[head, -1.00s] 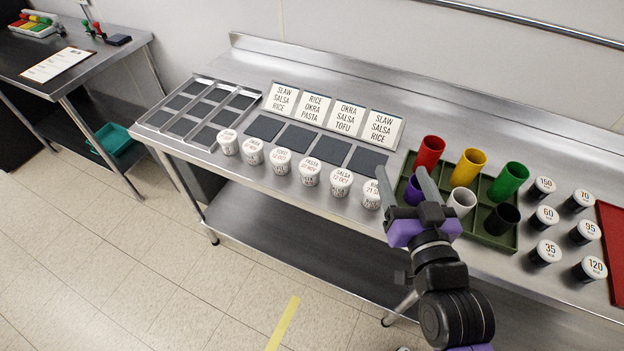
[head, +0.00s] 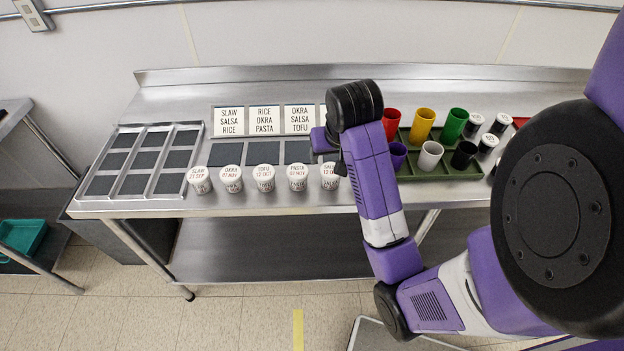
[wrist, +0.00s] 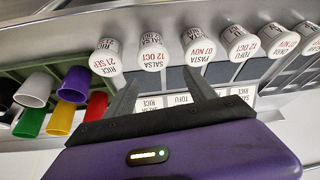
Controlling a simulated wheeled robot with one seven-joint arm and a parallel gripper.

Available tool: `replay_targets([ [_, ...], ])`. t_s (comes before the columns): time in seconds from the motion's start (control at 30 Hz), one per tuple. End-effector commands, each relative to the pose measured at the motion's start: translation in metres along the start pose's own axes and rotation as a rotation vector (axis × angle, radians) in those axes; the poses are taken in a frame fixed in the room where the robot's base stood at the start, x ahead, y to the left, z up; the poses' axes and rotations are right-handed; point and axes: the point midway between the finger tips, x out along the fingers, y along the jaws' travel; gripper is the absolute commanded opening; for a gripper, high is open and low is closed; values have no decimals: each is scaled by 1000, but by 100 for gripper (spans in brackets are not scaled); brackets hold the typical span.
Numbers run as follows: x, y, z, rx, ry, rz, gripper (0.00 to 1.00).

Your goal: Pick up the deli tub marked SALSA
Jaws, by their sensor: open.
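The white deli tub marked SALSA 12 OCT (head: 330,178) stands upright at the front of the steel counter, at the right end of the tubs visible in the head view. In the wrist view the SALSA tub (wrist: 151,54) appears upside down, ahead of the fingertips and between the RICE tub (wrist: 106,58) and the PASTA tub (wrist: 198,46). My gripper (wrist: 160,74) is open and empty, its fingers apart from the tubs. In the head view my arm covers most of the gripper and hides the RICE tub.
More tubs, such as TOFU (head: 264,178), stand in the same row to the left. Dark square mats and label cards (head: 264,120) lie behind them. A green tray (head: 462,172) with coloured cups is to the right. A divided metal tray (head: 110,190) is at the left.

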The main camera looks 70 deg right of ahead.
Motion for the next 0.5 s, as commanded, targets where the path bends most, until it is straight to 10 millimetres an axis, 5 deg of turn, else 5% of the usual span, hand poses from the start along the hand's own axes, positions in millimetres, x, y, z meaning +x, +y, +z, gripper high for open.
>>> replay_targets([
  [0.13,2,3,15,8,-60,11,64],
  [0.5,28,4,18,12,-63,12,64],
])
